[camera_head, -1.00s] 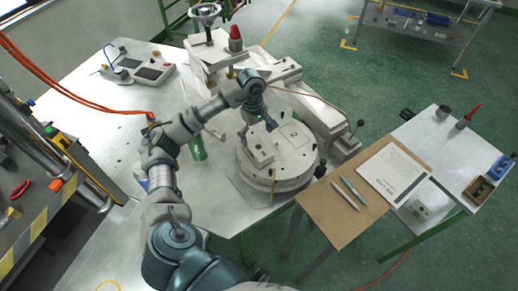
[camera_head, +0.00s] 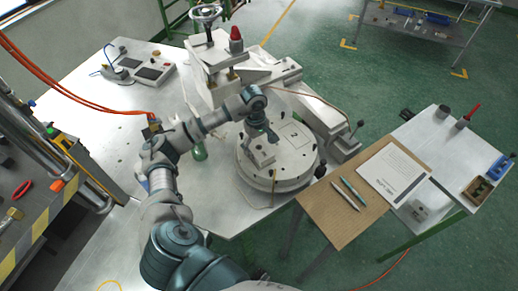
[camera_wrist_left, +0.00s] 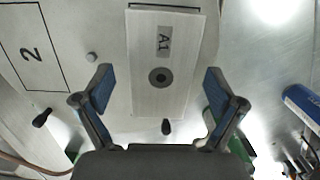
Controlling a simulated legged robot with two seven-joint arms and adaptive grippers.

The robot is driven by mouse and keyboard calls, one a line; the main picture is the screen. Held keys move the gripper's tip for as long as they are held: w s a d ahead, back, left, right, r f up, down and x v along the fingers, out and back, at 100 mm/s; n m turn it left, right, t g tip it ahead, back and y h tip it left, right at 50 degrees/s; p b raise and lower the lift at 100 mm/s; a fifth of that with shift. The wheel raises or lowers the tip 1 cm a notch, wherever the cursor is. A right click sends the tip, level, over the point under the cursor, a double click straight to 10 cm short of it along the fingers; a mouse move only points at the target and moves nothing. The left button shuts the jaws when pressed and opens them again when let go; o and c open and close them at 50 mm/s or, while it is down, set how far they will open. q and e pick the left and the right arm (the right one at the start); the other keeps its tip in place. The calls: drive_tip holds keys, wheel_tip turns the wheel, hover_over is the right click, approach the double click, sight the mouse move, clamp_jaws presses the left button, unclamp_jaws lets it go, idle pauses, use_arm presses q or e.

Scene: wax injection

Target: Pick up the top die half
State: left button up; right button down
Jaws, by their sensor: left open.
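The die half is a pale rectangular block (camera_head: 262,156) lying on the round white turntable (camera_head: 300,170). In the left wrist view the block (camera_wrist_left: 166,45) shows a grey A1 label and a dark round hole. My left gripper (camera_head: 266,138) is just above the block. The gripper also shows in the left wrist view (camera_wrist_left: 158,80), where its two blue-padded fingers are spread wide on either side of the block's near part. Nothing is held between them. In the head view the arm partly hides the block. My right gripper is not in view.
A machine column with a handwheel (camera_head: 206,12) and a red knob (camera_head: 236,40) stands behind the turntable. A green bottle (camera_head: 199,150) is left of it. A side table with a brown mat (camera_head: 325,205), pens and a paper sheet (camera_head: 393,172) stands at the right.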

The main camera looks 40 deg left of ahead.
use_arm(q)
drive_tip(key=shift+a+f, duration=0.1)
drive_tip(key=shift+f, duration=0.1)
drive_tip(key=c, duration=1.5)
drive_tip(key=shift+r, duration=0.1)
